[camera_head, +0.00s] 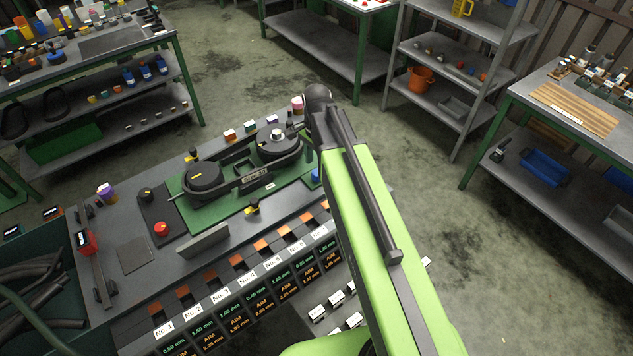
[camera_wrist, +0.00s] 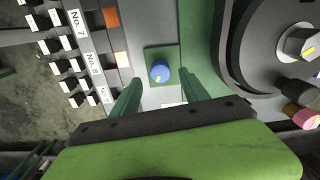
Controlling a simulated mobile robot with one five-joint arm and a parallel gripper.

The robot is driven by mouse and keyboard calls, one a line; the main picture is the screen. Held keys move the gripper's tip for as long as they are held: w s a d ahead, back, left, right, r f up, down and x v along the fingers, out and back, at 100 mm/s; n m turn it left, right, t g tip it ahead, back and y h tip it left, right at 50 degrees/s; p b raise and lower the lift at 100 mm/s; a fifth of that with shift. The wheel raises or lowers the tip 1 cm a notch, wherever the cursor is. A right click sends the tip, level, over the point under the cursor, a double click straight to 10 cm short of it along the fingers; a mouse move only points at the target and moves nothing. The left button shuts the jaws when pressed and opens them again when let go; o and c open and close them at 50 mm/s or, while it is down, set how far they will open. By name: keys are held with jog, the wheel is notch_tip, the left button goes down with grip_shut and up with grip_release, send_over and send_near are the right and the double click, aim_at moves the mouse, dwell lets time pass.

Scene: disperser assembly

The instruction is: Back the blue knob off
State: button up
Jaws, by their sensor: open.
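In the camera_head view my green arm hides the gripper.
A large dark round housing with a grey hex piece (camera_wrist: 300,43) lies right of the knob. A row of numbered labels (camera_wrist: 86,53) and orange tabs runs to the left. The bench (camera_head: 135,255) also carries a red button (camera_head: 161,229) and a belt-linked pulley pair (camera_head: 204,178).

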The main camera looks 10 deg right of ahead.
aim_at(317, 173)
notch_tip(317, 173, down, 4)
jog(key=shift+r+b, duration=0.1)
jog(key=shift+b, duration=1.05)
jog(key=shift+r, duration=0.1)
jog(key=shift+c, duration=0.3)
grip_shut()
jog(key=shift+a, duration=0.2)
jog(key=shift+d, duration=0.15)
